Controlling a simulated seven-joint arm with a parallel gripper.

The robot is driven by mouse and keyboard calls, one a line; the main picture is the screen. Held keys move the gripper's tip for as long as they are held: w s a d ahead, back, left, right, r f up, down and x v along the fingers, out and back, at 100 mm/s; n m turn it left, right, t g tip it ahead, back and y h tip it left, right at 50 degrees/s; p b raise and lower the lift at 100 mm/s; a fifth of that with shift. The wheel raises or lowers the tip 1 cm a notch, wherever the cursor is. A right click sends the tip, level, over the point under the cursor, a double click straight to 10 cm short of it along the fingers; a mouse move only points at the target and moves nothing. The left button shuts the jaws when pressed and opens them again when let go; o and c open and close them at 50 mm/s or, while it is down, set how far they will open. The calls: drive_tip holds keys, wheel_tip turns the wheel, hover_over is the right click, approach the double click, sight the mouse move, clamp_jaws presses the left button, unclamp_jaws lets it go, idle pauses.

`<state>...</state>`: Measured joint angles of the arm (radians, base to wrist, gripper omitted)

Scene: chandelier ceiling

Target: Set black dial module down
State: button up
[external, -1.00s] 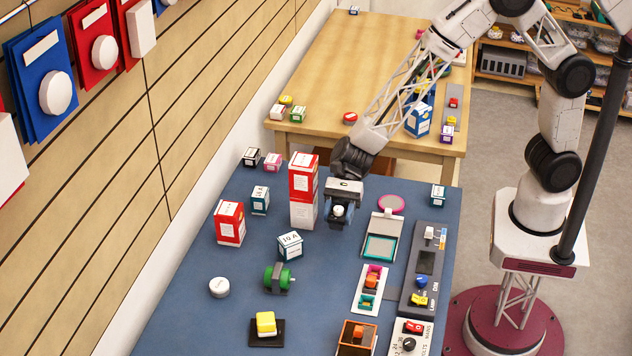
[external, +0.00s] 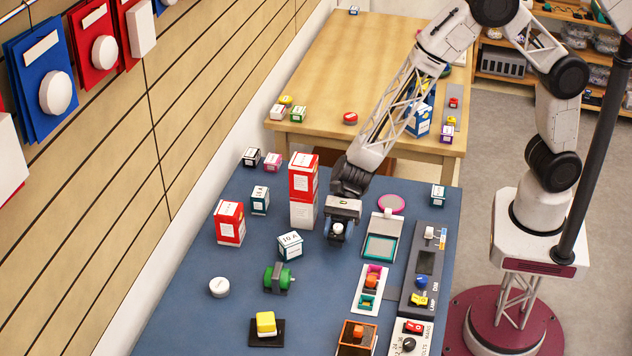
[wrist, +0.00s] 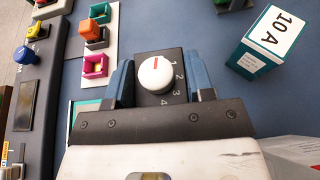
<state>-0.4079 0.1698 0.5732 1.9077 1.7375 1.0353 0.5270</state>
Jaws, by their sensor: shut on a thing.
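The black dial module (wrist: 148,65) has a white round knob with a red mark and the numbers 1 to 4. In the wrist view my gripper (wrist: 158,88) is shut on it, with one blue-grey finger on each side. In the external view my gripper (external: 340,232) is low over the blue table (external: 330,300), right of the red and white box stack. The module (external: 337,229) shows between the fingers there, mostly hidden. I cannot tell whether its underside touches the table.
The red and white box stack (external: 303,190) stands close left of my gripper. A teal-framed tray (external: 380,246) lies close right. A teal "10 A" box (external: 290,245) is at the front left. The table between that box and the colored-block rack (external: 369,288) is clear.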

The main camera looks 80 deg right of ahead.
sight(337, 252)
drive_tip(key=shift+f, duration=0.2)
drive_tip(key=shift+f, duration=1.75)
drive_tip(key=shift+f, duration=0.15)
drive_tip(key=o, duration=0.9)
drive_tip(key=shift+v, duration=6.05)
